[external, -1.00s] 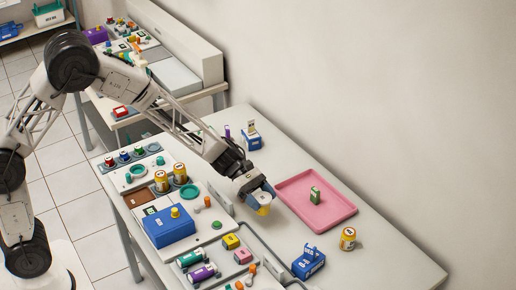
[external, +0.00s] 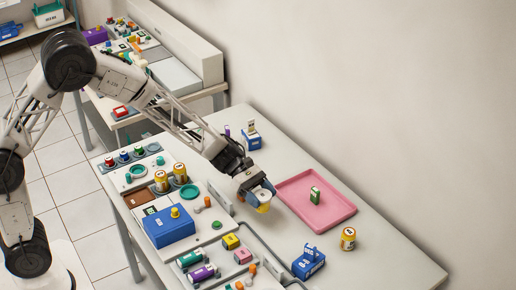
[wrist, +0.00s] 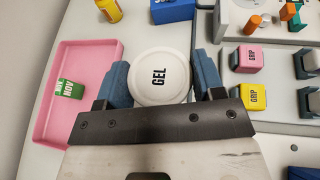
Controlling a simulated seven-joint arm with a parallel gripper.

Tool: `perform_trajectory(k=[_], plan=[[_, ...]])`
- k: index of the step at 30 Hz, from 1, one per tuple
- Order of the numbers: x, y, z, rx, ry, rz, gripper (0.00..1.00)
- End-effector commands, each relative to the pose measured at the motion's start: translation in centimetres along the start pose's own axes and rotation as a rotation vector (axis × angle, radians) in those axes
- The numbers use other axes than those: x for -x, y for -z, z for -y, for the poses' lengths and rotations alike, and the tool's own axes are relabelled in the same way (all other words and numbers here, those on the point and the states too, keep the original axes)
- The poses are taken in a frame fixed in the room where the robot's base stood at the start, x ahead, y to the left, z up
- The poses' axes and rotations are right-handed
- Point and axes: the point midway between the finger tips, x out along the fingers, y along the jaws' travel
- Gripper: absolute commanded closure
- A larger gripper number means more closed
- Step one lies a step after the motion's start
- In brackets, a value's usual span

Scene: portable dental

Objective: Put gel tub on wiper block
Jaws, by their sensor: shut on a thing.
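The gel tub (wrist: 158,78) has a round white lid marked GEL, seen from above between my blue finger pads in the wrist view. My gripper (wrist: 162,88) is shut on it. In the external view my gripper (external: 262,195) holds the tub just left of the pink tray, and a yellowish part shows below it. The gap to the table is hard to judge. No block is readable as the wiper block; candidates are a blue block (external: 308,264) with a raised part at front right, and another blue block (external: 252,143) at the back.
The pink tray (external: 333,214) holds a small green block (external: 315,195) marked NOV. A yellow can (external: 348,239) stands between tray and front blue block. Left are a blue box (external: 169,230), a yellow block (external: 231,241) and a pink block (external: 243,256). The table's right front is bare.

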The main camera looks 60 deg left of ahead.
Motion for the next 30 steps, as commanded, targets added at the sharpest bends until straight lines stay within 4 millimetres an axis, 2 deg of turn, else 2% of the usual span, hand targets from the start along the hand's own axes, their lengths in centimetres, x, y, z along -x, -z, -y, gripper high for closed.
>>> perform_trajectory(k=[11, 20, 26, 30], plan=[[0.3, -0.7, 0.0, -0.001, 0.000, 0.001, 0.62], [2.0, -4.8, 0.0, -0.003, -0.001, 0.001, 0.62], [4.5, -3.6, -1.2, 0.009, -0.023, 0.000, 0.62], [7.1, -2.5, -2.3, 0.017, -0.045, 0.001, 0.62]])
